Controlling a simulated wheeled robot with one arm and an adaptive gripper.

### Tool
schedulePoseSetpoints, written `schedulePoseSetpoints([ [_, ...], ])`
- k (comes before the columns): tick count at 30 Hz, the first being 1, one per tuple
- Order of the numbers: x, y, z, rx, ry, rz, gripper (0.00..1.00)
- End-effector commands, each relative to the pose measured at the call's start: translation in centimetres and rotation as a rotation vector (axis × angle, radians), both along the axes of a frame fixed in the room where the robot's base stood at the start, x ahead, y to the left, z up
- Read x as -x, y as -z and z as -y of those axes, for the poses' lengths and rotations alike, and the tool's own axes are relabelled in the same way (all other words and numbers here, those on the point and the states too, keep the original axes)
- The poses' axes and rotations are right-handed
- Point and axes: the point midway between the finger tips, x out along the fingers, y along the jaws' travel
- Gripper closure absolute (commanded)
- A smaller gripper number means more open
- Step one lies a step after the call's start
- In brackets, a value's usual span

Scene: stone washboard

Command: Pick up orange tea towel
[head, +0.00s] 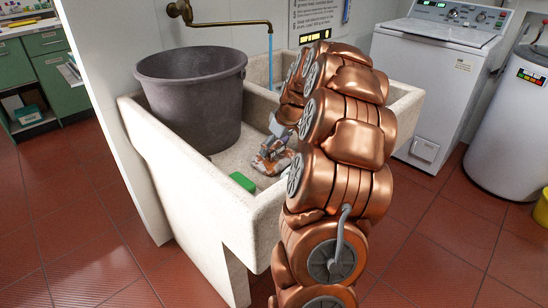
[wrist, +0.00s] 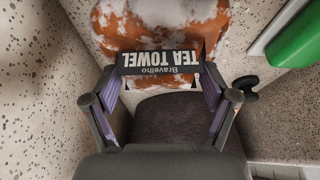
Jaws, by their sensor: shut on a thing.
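The orange and white tea towel (head: 272,160) is in the stone sink, on its basin floor. In the wrist view the tea towel (wrist: 160,28) fills the top middle, with a dark band reading "Bravelho TEA TOWEL" upside down. My gripper (wrist: 160,80) has one finger on each side of the banded towel and is shut on it. In the head view my gripper (head: 279,128) points down into the basin, partly hidden by my copper arm. I cannot tell whether the towel is clear of the stone.
A large grey bucket (head: 190,97) stands in the sink (head: 190,190) at left. A brass tap (head: 225,23) runs water behind. A white washing machine (head: 432,65) stands right.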

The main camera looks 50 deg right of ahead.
Motion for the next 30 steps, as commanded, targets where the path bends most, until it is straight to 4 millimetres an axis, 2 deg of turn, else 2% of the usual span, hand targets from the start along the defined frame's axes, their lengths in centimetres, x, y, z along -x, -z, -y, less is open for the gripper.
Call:
schedulePoseSetpoints([
  [10,0.0,-0.2,0.0,0.0,0.0,0.001,0.6],
  [14,-0.1,-1.0,0.1,0.003,0.0,0.003,0.6],
  [20,-0.1,-3.6,0.0,0.003,-0.001,0.002,0.6],
  [30,-0.1,-9.6,0.0,0.001,-0.001,0.003,0.6],
])
